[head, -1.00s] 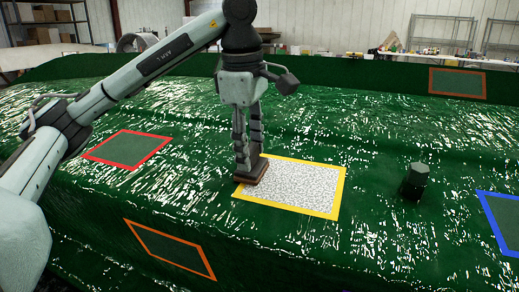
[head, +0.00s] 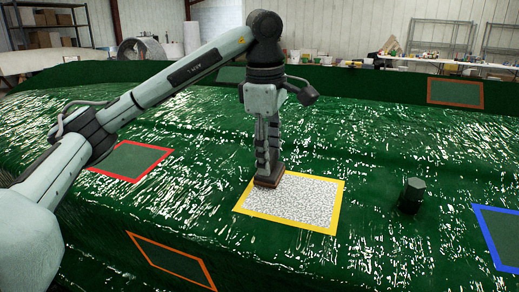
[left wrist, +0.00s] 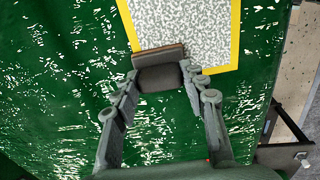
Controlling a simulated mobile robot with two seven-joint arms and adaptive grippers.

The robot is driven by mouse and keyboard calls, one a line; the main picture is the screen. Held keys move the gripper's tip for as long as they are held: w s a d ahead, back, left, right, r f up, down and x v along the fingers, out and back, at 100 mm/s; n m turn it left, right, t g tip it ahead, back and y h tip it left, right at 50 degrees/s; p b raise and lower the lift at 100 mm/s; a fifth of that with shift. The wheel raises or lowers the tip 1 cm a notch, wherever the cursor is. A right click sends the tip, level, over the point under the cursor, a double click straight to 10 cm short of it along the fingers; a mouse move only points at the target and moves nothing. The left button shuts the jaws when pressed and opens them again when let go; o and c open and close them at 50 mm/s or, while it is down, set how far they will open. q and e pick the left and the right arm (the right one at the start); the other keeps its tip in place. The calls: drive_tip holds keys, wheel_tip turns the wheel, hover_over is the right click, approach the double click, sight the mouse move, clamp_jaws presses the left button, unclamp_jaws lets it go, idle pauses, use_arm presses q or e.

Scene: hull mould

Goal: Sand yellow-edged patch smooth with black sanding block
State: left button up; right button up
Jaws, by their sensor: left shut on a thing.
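The yellow-edged patch (head: 295,205) lies on the green hull mould; its inside is speckled white and grey. It also shows at the top of the left wrist view (left wrist: 205,25). My left gripper (head: 268,172) is shut on the black sanding block (head: 267,182), which has a brown base. The block is at the patch's upper left edge in the head view, and seems to rest on it. In the left wrist view the block (left wrist: 160,76) sits between the fingertips, its brown edge overlapping the speckled area. My right gripper is not in view.
Other framed patches are red (head: 128,160), orange (head: 170,261) and blue (head: 500,237), with another orange-brown one (head: 455,92) at the back. Shelves and a cluttered table stand behind the mould.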

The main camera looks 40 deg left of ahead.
use_arm(q)
drive_tip(key=shift+w+d+p, duration=0.25)
drive_tip(key=shift+w+d, duration=0.05)
drive_tip(key=shift+d, duration=0.9)
drive_tip(key=shift+w+d+p, duration=0.25)
drive_tip(key=shift+d+p, duration=0.05)
drive_tip(key=shift+d, duration=0.95)
drive_tip(key=shift+w+d+p, duration=0.25)
drive_tip(key=shift+w+d, duration=0.05)
drive_tip(key=shift+d, duration=0.9)
drive_tip(key=shift+w+d, duration=0.25)
drive_tip(key=shift+d, duration=0.8)
drive_tip(key=shift+w+d, duration=0.3)
drive_tip(key=shift+d, duration=0.8)
drive_tip(key=shift+w+d, duration=0.25)
drive_tip(key=shift+d, duration=0.8)
wheel_tip(320, 180, up, 7)
drive_tip(key=s, duration=0.1)
drive_tip(key=shift+d, duration=0.1)
drive_tip(key=shift+f, duration=0.1)
